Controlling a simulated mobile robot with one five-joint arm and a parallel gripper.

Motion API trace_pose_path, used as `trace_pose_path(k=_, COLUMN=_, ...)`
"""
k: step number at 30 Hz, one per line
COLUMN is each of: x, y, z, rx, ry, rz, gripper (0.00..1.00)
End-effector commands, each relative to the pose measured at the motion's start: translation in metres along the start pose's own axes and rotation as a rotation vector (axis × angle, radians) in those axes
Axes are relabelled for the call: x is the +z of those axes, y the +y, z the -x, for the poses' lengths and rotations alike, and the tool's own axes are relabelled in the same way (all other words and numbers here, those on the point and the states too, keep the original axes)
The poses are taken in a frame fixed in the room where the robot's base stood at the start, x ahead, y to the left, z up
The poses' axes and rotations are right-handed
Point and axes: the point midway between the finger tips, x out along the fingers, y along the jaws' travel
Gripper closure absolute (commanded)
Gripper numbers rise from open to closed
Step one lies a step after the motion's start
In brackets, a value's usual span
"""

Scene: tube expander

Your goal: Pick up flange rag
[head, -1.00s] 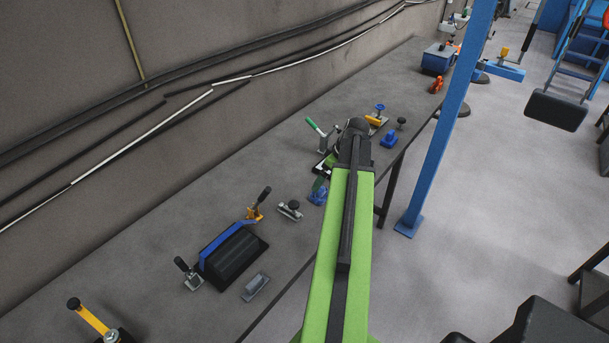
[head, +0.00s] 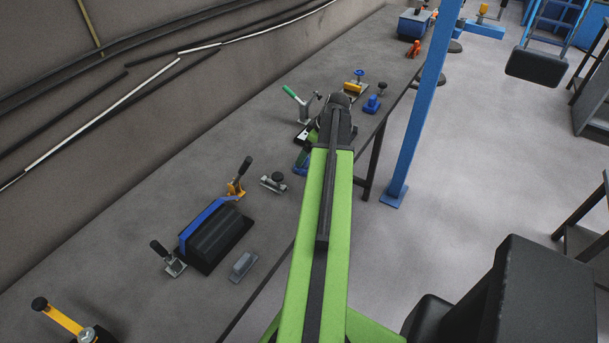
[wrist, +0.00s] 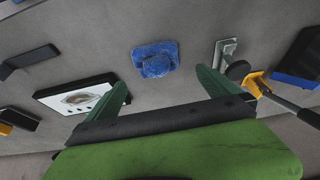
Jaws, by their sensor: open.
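The flange rag looks like the crumpled blue cloth (wrist: 155,59) lying on the grey bench top in the wrist view. It is ahead of my gripper (wrist: 163,80), between the lines of its two green fingers and apart from them. My gripper is open and empty. In the head view a small blue patch of the rag (head: 300,170) shows left of my arm's end. There my arm covers most of my gripper, and only part of a green finger shows.
A silver clamp (wrist: 227,52) and a yellow-based clamp (wrist: 254,84) stand right of the rag in the wrist view. A black-framed white plate (wrist: 75,97) lies to the left. A blue post (head: 420,110) rises beside the bench's right edge. Bare bench (head: 240,130) lies toward the wall.

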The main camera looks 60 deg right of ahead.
Motion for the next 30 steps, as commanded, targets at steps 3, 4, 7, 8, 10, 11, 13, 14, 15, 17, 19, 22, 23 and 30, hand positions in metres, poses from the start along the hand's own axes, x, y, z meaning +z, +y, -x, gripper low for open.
trace_pose_path(k=3, x=0.001, y=0.001, z=-0.019, rx=0.000, ry=0.000, rz=0.001, gripper=0.00)
trace_pose_path(k=4, x=0.001, y=0.001, z=-0.019, rx=0.001, ry=0.000, rz=0.000, gripper=0.00)
trace_pose_path(k=7, x=0.000, y=0.001, z=-0.017, rx=0.001, ry=0.000, rz=0.000, gripper=0.00)
trace_pose_path(k=8, x=0.000, y=0.001, z=-0.018, rx=0.001, ry=0.000, rz=0.000, gripper=0.00)
trace_pose_path(k=10, x=0.001, y=0.002, z=-0.025, rx=0.001, ry=0.000, rz=0.000, gripper=0.00)
trace_pose_path(k=11, x=0.002, y=0.003, z=-0.030, rx=0.001, ry=0.000, rz=0.000, gripper=0.00)
trace_pose_path(k=13, x=0.002, y=0.005, z=-0.043, rx=0.001, ry=0.000, rz=0.000, gripper=0.00)
trace_pose_path(k=14, x=0.003, y=0.006, z=-0.049, rx=0.001, ry=0.000, rz=-0.001, gripper=0.00)
trace_pose_path(k=15, x=0.003, y=0.007, z=-0.057, rx=0.001, ry=0.000, rz=-0.001, gripper=0.00)
trace_pose_path(k=17, x=0.003, y=0.006, z=-0.066, rx=0.001, ry=0.000, rz=-0.001, gripper=0.00)
trace_pose_path(k=19, x=0.002, y=0.006, z=-0.071, rx=0.001, ry=0.000, rz=-0.001, gripper=0.00)
trace_pose_path(k=22, x=0.000, y=0.006, z=-0.068, rx=0.001, ry=0.000, rz=-0.001, gripper=0.00)
trace_pose_path(k=23, x=0.000, y=0.006, z=-0.068, rx=0.001, ry=0.000, rz=-0.001, gripper=0.00)
trace_pose_path(k=30, x=0.000, y=0.006, z=-0.067, rx=0.001, ry=0.000, rz=-0.002, gripper=0.21)
